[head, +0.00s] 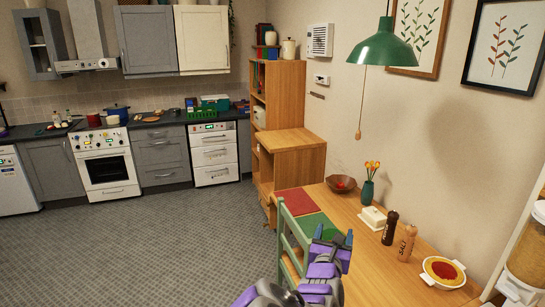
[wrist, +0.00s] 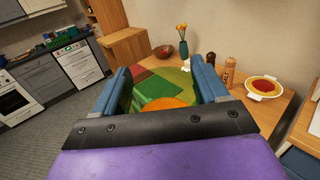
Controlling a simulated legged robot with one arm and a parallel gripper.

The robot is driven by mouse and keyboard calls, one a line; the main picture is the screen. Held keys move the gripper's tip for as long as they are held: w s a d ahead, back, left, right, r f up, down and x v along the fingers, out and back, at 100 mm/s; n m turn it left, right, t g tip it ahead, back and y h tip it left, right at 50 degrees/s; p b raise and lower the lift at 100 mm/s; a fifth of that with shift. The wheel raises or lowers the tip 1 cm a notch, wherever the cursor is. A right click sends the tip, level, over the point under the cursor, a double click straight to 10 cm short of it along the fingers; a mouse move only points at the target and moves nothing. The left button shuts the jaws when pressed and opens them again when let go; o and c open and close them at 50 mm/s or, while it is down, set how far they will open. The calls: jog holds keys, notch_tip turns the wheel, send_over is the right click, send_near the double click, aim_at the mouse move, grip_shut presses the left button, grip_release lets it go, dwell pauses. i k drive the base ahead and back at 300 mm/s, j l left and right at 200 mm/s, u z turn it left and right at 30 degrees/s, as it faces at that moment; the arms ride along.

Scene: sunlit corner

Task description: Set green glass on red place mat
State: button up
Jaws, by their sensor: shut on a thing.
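My gripper (wrist: 161,72) is shut on the green glass (wrist: 183,84), whose see-through green side shows between the two blue fingers in the wrist view. Something orange shows low between the fingers; I cannot tell if it is in the glass. In the head view my gripper (head: 332,238) is over the near side of the table, and I cannot make out the glass there. The red place mat (head: 295,202) lies flat and bare at the table's far left end, beyond my gripper. A green place mat (head: 318,227) lies just nearer than it.
A green chair (head: 290,240) stands against the table's left side. On the wooden table (head: 350,212) are a brown bowl (head: 341,184), a flower vase (head: 368,192), a white butter dish (head: 373,217), two shakers (head: 406,243) and a dish of red food (head: 443,271).

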aim_at(296, 200)
jog(key=i+j+u, duration=0.2)
jog(key=i+u, duration=0.15)
jog(key=i, duration=0.2)
jog(key=i+u, duration=0.35)
jog(key=i, duration=1.4)
jog(key=i+z, duration=0.25)
jog(key=i, duration=0.15)
jog(key=i+j+z, duration=0.25)
jog(key=i, duration=0.15)
jog(key=i+j+z, duration=0.25)
jog(key=i+l, duration=0.1)
